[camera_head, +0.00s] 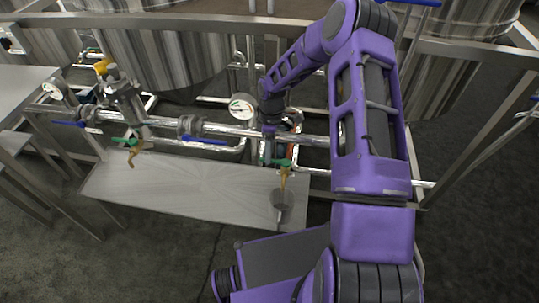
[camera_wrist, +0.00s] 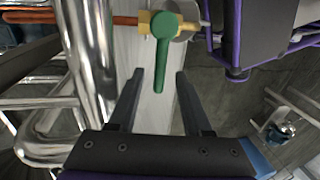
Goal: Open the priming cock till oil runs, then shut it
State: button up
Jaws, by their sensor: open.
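In the wrist view the priming cock has a green lever handle (camera_wrist: 160,60) on a brass body (camera_wrist: 146,22), with a copper-coloured pipe on its left. My gripper (camera_wrist: 159,76) is open. The free end of the green lever lies between its fingertips in this view, with a gap on each side. In the head view a green-handled cock (camera_head: 283,163) with a brass spout (camera_head: 284,180) is beside my wrist, above a small grey cup (camera_head: 281,200). My fingers are hard to make out there. I see no oil running.
The cup stands on a metal bench (camera_head: 190,190), mostly bare. Another green-handled cock (camera_head: 130,143) is on the left. A steel pipe (camera_head: 235,130) with blue levers (camera_head: 203,140) and a pressure gauge (camera_head: 242,106) runs behind. Large steel tanks (camera_head: 165,60) stand at the back.

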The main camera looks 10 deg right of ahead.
jog(key=shift+s+f, duration=0.15)
jog(key=shift+f, duration=0.45)
grip_shut()
dwell(1.1)
